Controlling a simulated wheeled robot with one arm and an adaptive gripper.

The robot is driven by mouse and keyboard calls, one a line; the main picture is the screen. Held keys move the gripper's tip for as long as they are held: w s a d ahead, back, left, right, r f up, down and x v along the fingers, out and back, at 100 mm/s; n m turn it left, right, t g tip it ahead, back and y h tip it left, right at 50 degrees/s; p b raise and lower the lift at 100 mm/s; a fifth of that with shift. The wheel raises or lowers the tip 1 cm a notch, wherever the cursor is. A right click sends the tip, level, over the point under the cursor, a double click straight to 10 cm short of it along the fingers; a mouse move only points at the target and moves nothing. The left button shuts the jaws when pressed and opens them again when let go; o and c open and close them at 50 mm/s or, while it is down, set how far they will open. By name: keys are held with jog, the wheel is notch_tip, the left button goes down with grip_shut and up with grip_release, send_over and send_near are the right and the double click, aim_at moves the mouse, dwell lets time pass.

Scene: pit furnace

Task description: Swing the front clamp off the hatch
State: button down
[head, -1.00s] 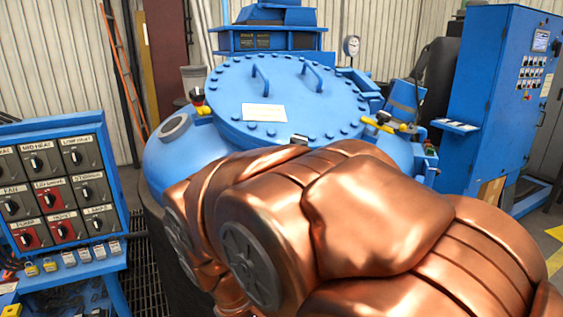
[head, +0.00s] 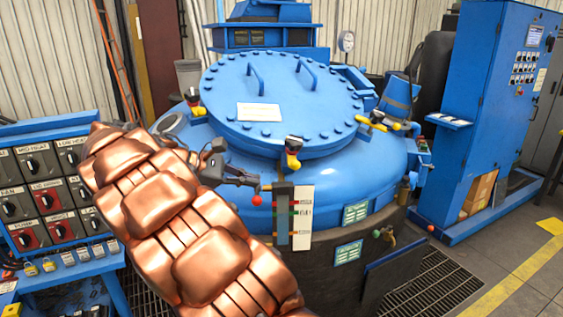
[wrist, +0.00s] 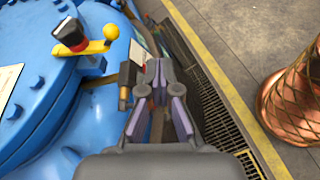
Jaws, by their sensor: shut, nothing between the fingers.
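The blue round hatch (head: 285,95) is closed on top of the furnace, with a ring of bolts and two handles. The front clamp (head: 292,152), yellow with a black and red top, stands at its near rim. In the wrist view I take the clamp at upper left to be this front clamp (wrist: 88,42); its yellow bar ends in a ball beside the hatch edge. My gripper (head: 254,181) is left of and a little below the clamp, apart from it. In the wrist view my gripper (wrist: 160,66) has its fingers together and empty.
A sight gauge panel (head: 302,215) and a red ball knob (head: 256,200) are close to my gripper. Other clamps sit at the hatch's left (head: 196,103) and right (head: 372,123). A switch panel (head: 45,185) stands left.

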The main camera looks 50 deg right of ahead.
jog(key=w+r+n+h, duration=0.1)
jog(key=w+r+h, duration=0.1)
jog(key=w, duration=0.5)
jog(key=shift+w+d+n+g+p, duration=0.2)
jog(key=shift+n+g+p, duration=0.1)
jog(key=shift+p, duration=0.1)
jog(key=shift+r, duration=0.15)
jog(key=p, duration=0.4)
send_near(291, 165)
jog(key=x, duration=0.5)
jog(key=shift+x, duration=1.15)
